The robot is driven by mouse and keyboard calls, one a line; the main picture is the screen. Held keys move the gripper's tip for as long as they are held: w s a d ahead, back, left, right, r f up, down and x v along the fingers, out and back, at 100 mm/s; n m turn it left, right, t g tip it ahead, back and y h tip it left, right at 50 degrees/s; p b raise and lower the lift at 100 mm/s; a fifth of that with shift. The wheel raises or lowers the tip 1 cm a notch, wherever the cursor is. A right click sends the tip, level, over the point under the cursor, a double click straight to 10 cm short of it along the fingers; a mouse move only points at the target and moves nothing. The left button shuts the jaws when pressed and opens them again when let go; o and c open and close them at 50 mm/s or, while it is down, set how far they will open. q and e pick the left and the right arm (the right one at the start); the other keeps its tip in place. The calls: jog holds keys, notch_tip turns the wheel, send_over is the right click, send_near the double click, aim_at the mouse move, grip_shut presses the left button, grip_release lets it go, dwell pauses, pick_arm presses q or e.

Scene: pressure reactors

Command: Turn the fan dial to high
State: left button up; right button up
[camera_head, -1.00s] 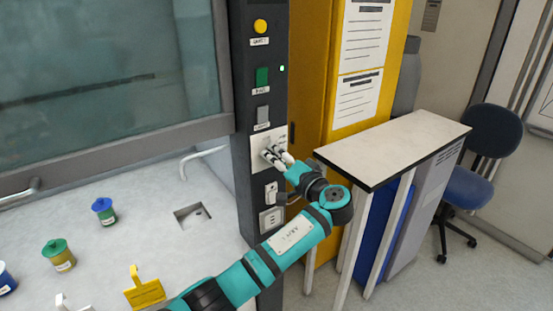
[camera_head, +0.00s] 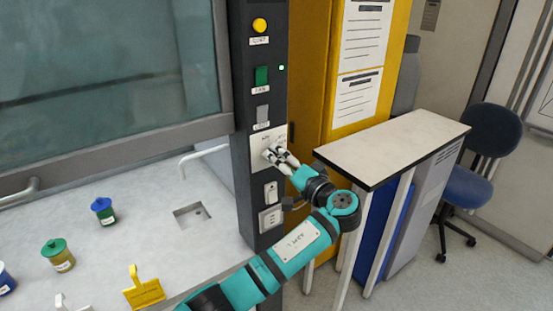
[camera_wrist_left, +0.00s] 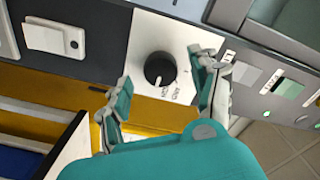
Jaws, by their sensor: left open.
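The fan dial is a round black knob (camera_wrist_left: 160,69) on a white plate (camera_wrist_left: 150,32) in the wrist view. A light mark on the knob points down in that picture, toward small print I cannot read surely. My left gripper (camera_wrist_left: 165,80) is open, with one finger on each side of the knob in that view and a visible gap to it. In the head view the gripper (camera_head: 272,154) is in front of the white plate (camera_head: 261,138) on the dark panel, and its fingers hide the knob. My right gripper is not in view.
The dark panel (camera_head: 243,90) also carries a yellow button (camera_head: 260,25), a green switch (camera_head: 262,75), a grey switch (camera_head: 262,113) and sockets (camera_head: 270,217) below. A white-topped table (camera_head: 395,145) stands close to the right of my arm. Lidded jars (camera_head: 103,211) stand on the bench.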

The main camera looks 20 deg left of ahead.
pick_arm(q)
jog(key=v, duration=1)
jog(key=s+a+f+m+g+h+b, duration=0.1)
jog(key=s+a+f+m+g+h, duration=0.2)
jog(key=f, duration=1.7)
jog(key=s+a+f+m+h+b, duration=0.15)
jog(key=f+m+h, duration=0.3)
jog(key=f, duration=1.65)
jog(key=s+a+f+g+h+b, duration=0.15)
jog(key=s+f+g+h, duration=0.25)
jog(key=s+f, duration=1.3)
jog(key=s+a+f+n+g+h+b, duration=0.1)
jog(key=s+f+n, duration=0.1)
jog(key=s+f, duration=0.5)
jog(key=s+a+f+n+g+h, duration=0.1)
jog(key=s+a+f, duration=0.1)
jog(key=s+f, duration=0.6)
jog(key=s, duration=0.5)
jog(key=shift+a+n+b, duration=0.25)
jog(key=shift+n+b, duration=0.1)
jog(key=s+a+f, duration=0.1)
jog(key=s, duration=0.3)
jog(key=s+a+n, duration=0.1)
jog(key=s, duration=0.3)
jog(key=s+a+f+n+g, duration=0.1)
jog(key=s, duration=0.3)
jog(key=shift+a+f+h+b, duration=0.15)
jog(key=shift+f+h+b, duration=0.15)
jog(key=shift+f+h, duration=0.05)
jog(key=shift+c, duration=0.4)
